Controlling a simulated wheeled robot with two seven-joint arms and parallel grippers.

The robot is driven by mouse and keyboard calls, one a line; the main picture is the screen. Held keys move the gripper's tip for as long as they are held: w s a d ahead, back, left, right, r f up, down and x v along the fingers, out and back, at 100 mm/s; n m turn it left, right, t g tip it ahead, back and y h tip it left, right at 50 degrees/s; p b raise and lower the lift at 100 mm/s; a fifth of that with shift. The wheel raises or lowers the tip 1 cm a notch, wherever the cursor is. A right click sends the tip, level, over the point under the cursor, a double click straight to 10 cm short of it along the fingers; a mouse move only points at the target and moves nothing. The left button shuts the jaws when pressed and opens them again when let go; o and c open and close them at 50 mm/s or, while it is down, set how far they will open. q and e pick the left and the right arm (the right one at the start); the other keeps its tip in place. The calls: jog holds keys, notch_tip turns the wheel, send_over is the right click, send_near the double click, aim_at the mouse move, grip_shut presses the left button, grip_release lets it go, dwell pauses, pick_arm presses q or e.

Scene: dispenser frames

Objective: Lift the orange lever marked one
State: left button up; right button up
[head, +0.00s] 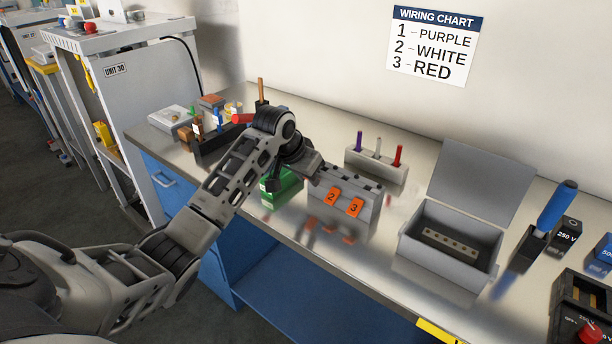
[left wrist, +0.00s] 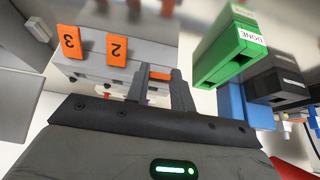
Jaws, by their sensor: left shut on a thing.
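The grey lever block (head: 367,210) stands on the metal bench in the head view. Its orange levers marked 2 (head: 331,196) and 3 (head: 354,207) show on its front. My left gripper (head: 308,172) is at the block's left end and hides the lever marked one in the head view. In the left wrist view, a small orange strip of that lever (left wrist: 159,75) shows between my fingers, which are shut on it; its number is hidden. Levers 2 (left wrist: 116,52) and 3 (left wrist: 69,42) are beside it, apart from my fingers. My right gripper is not in view.
A green box (head: 283,190) marked DONE (left wrist: 230,50) stands close to my left gripper. A rack (head: 375,172) with purple, white and red pieces stands behind the block. An open grey box (head: 445,262) and a blue-handled switch (head: 557,207) are to the right.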

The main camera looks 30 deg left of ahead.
pick_arm(q)
jog(key=o, duration=1)
jog(key=shift+r, duration=0.1)
jog(key=v, duration=1.5)
jog(key=shift+s+r+b, duration=0.2)
jog(key=shift+r+b, duration=0.1)
jog(key=shift+r, duration=0.05)
jog(key=shift+d+f, duration=0.1)
